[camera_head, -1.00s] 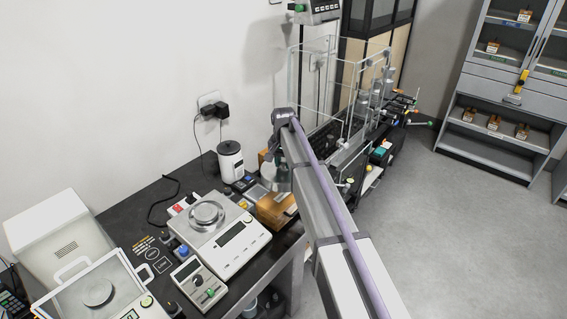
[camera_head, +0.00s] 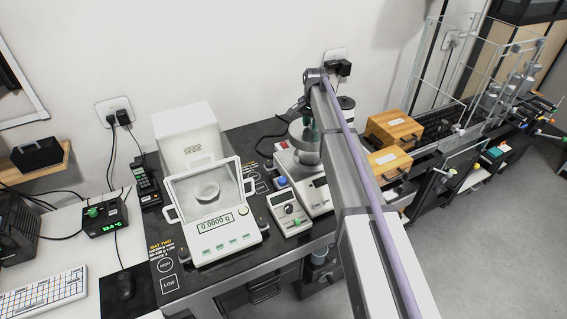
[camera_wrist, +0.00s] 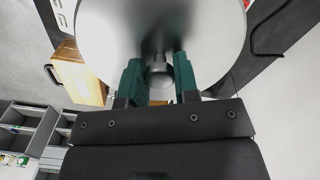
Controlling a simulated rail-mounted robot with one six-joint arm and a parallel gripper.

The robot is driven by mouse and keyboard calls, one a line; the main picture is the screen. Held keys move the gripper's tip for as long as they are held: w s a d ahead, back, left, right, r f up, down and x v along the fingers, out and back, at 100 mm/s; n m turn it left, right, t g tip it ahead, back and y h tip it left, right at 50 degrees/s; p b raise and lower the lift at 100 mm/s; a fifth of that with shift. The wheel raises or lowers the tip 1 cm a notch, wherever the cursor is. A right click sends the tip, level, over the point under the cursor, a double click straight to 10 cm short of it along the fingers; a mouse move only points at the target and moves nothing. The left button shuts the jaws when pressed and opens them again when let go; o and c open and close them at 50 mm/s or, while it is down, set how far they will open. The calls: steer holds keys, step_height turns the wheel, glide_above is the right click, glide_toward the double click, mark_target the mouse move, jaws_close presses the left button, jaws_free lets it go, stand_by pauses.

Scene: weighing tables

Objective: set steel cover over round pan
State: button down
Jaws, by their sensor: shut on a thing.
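The steel cover (camera_head: 302,147) is a broad silver round piece that hangs from my gripper (camera_head: 309,125). In the wrist view the cover (camera_wrist: 110,30) fills the top of the picture, and the green fingers of my gripper (camera_wrist: 159,68) are shut on its central knob. In the head view the cover is over or just in front of the grey balance (camera_head: 318,197). That balance's round pan is hidden behind the cover and my arm. I cannot tell whether the cover touches the balance. Another round pan (camera_head: 207,191) shows uncovered on the white balance at left.
Two wooden boxes (camera_head: 393,127) stand right of the grey balance, with a clear-walled enclosure (camera_head: 440,65) beyond. The white balance's raised clear lid frame stands close on the left.

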steer(key=shift+a, duration=0.1)
steer(key=shift+f+m, duration=0.1)
steer(key=shift+m, duration=0.2)
steer(key=f+b, duration=1)
steer(key=shift+d+f, duration=0.15)
steer(key=shift+d, duration=0.1)
steer(key=shift+r, duration=0.25)
steer(key=shift+f, duration=0.2)
steer(key=c, duration=0.9)
jaws_free()
steer(key=shift+o, duration=0.2)
step_height(320, 180, up, 13)
steer(key=p, duration=1.2)
steer(key=shift+f, duration=0.1)
steer(key=s+f+n+b, duration=0.2)
steer(key=s+n, duration=0.7)
steer(key=s, duration=3)
steer(key=shift+s+f+b, duration=0.35)
steer(key=shift+f, duration=0.2)
